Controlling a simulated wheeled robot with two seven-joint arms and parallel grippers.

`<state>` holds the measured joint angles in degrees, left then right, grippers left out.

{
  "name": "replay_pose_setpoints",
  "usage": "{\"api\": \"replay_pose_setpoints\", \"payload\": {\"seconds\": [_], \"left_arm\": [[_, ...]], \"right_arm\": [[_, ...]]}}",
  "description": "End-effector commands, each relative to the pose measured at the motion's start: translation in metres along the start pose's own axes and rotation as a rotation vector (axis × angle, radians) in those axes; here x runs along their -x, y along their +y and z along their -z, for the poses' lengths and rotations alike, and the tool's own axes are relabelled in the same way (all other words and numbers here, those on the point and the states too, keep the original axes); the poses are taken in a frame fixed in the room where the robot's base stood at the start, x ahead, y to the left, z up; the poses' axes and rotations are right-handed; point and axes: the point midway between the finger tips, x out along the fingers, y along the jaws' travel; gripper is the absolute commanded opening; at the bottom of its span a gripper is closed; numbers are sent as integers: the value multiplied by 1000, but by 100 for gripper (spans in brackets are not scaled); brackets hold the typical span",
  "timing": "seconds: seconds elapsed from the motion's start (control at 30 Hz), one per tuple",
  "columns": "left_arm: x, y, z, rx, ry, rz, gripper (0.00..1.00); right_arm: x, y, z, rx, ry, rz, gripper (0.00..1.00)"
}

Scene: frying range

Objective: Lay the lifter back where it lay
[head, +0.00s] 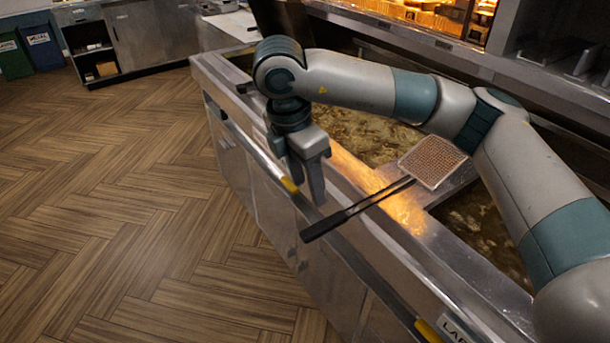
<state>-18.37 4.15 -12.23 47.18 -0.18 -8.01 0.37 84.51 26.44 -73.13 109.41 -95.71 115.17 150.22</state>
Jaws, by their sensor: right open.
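The lifter has a square mesh head (433,162) and a long black handle (352,211). Its head lies over the metal strip between two oil vats. Its handle crosses the front ledge, and the handle's end sticks out past the front edge. My right gripper (306,186) points down over the front ledge, left of the handle. It is open and empty, with a gap between it and the handle. My left gripper is out of view.
Oil fills the far vat (368,130) and the near vat (480,226). A rail with yellow ends (289,185) runs along the fryer's front. My right arm spans above the vats. The wooden floor (120,210) at left is clear. Bins (42,48) stand far left.

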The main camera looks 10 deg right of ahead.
Motion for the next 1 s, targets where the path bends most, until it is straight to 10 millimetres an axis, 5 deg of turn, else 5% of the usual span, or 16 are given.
{"api": "replay_pose_setpoints", "payload": {"seconds": [0.3, 1.0], "left_arm": [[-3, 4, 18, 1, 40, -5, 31], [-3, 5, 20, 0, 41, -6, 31]], "right_arm": [[21, 0, 0, -1, 0, 0, 47], [22, 0, 0, -1, 0, 0, 47]]}}
